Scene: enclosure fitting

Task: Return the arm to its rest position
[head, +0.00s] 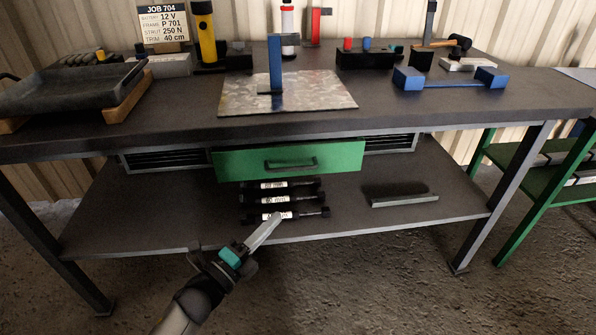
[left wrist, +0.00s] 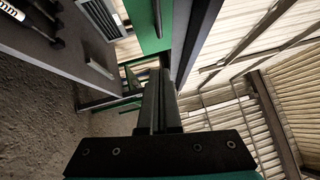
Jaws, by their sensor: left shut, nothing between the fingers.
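My left gripper (head: 265,231) is low in the head view, in front of the workbench's lower shelf. Its fingers point up and to the right, towards the shelf's front edge. In the left wrist view the two fingers (left wrist: 160,98) lie together, shut, with nothing between them. From the head view I cannot tell whether the fingertips touch the labelled struts behind them. My right gripper is not in view.
The workbench (head: 430,112) has a green drawer (head: 240,163) under its top. Several labelled black struts (head: 290,198) and a grey bar (head: 404,200) lie on the lower shelf (head: 130,215). A dark tray (head: 65,92) and a metal plate (head: 320,92) are on top. Floor (head: 380,290) in front is clear.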

